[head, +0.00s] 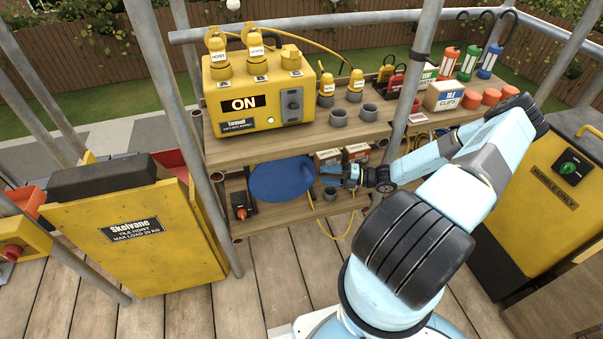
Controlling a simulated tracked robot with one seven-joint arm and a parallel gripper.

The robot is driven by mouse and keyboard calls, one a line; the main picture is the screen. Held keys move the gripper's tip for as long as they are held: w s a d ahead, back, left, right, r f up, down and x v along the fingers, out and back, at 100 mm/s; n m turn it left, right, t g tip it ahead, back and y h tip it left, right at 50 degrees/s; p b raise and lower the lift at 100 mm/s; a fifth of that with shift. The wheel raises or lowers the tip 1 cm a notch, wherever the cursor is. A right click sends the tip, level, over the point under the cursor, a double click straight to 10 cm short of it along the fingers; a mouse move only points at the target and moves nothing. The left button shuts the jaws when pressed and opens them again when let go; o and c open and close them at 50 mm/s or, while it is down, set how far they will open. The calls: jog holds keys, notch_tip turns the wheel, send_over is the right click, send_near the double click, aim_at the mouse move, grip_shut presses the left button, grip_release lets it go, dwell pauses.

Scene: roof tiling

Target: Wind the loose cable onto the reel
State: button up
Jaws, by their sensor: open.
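A thin yellow cable (322,226) hangs in a loose loop from the lower shelf, in front of the shelf edge. A large blue round disc (281,179) stands on the lower shelf left of it; it may be the reel, but I cannot tell for sure. My gripper (338,176) is open at the lower shelf, just right of the disc. It looks empty and apart from the cable, though the fingers are small in this view. How the cable's upper ends run on the shelf is partly hidden.
A yellow power box (258,93) marked ON, with plugs, stands on the upper shelf (345,132). Grey cups, boxes and lanterns stand to its right. A yellow tile hoist (135,240) is at left, a yellow rubble bin (550,185) at right. Scaffold poles (408,80) flank the shelves.

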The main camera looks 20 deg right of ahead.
jog(key=x, duration=1)
jog(key=shift+s, duration=0.15)
grip_shut()
